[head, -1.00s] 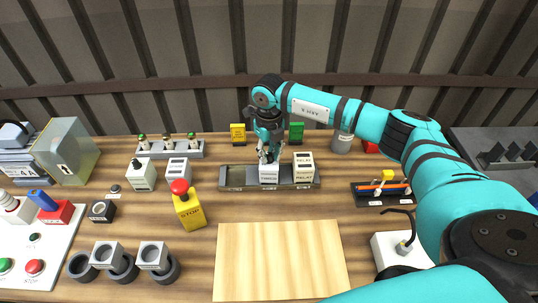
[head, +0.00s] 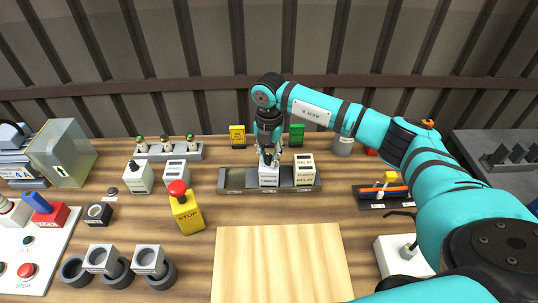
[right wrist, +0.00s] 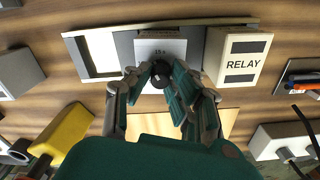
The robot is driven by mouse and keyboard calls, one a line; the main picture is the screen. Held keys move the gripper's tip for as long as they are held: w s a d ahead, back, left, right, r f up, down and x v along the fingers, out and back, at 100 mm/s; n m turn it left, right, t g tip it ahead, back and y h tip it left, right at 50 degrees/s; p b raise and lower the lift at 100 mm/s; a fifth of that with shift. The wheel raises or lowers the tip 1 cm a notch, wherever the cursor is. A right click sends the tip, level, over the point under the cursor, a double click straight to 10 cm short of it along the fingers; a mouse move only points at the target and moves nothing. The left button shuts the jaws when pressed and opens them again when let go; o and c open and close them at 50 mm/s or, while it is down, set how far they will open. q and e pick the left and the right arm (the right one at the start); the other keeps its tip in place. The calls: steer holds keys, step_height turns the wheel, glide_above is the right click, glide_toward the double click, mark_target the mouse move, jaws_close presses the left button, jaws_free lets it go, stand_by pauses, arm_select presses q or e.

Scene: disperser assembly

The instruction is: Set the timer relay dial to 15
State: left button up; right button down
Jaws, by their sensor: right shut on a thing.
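The timer relay (head: 269,181) is a white block with a label, seated in the middle of a dark grey rail (head: 233,181). In the right wrist view its white top (right wrist: 150,48) carries a printed "15" just above a black round dial (right wrist: 161,76). My right gripper (head: 268,160) points down onto the timer from above. In the right wrist view its fingers are closed around the dial. The fingers hide the dial's sides and the lower part of the timer's top, so I cannot read where the dial points. My left gripper is not in view.
A white RELAY block (head: 304,171) stands right beside the timer on the rail. A yellow STOP box (head: 187,211) with a red button stands to the front left. A pale wooden board (head: 280,262) lies clear in front. Indicator lights (head: 166,147) stand at the back left.

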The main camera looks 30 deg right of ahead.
mark_target(269, 155)
steer(key=shift+m, duration=2.5)
steer(key=c, duration=1.2)
jaws_free()
steer(key=shift+o, duration=0.2)
step_height(269, 155, up, 12)
steer(key=shift+c, duration=0.2)
